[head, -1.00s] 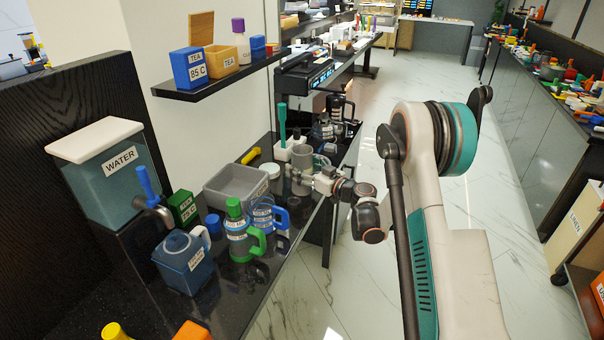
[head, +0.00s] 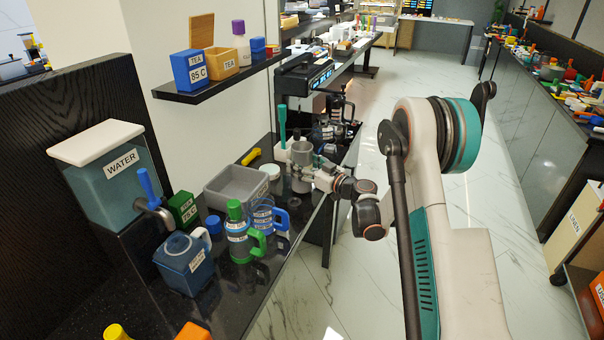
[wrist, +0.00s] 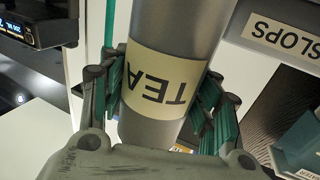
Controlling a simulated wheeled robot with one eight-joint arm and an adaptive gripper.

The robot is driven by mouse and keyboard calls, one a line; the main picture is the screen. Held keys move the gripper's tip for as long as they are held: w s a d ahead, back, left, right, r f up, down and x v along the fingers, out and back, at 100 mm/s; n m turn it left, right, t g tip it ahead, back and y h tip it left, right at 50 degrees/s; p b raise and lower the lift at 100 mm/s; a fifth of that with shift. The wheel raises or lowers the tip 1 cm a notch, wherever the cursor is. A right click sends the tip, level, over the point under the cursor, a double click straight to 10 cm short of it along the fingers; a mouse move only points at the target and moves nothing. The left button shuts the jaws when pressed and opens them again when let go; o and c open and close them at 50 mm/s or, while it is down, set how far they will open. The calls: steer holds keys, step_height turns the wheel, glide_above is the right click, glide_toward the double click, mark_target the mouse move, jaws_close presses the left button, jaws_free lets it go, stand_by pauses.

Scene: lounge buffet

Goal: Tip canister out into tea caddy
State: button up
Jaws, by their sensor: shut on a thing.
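The canister is a grey cylinder with a cream TEA label (wrist: 160,80). In the head view the canister (head: 300,180) stands upright above the black counter, beside the white-lidded jar. My gripper (head: 308,172) is shut on it from the right. In the wrist view the fingers of my gripper (wrist: 160,100) press on both sides of the canister, around its label, which reads upside down. The likely tea caddy (head: 222,64) is a wooden box labelled TEA with its lid raised, on the wall shelf. The canister's inside is not visible.
A grey basin (head: 222,200), its SLOPS label (wrist: 283,32) in the wrist view, stands left of the canister. A green-lidded jug (head: 238,235), a blue pitcher (head: 183,265) and a water tank (head: 110,175) are nearer. A blue box (head: 188,70) adjoins the caddy on the shelf.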

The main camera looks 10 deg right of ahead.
mark_target(302, 155)
steer(key=shift+r+p, duration=0.7)
steer(key=shift+r, duration=0.95)
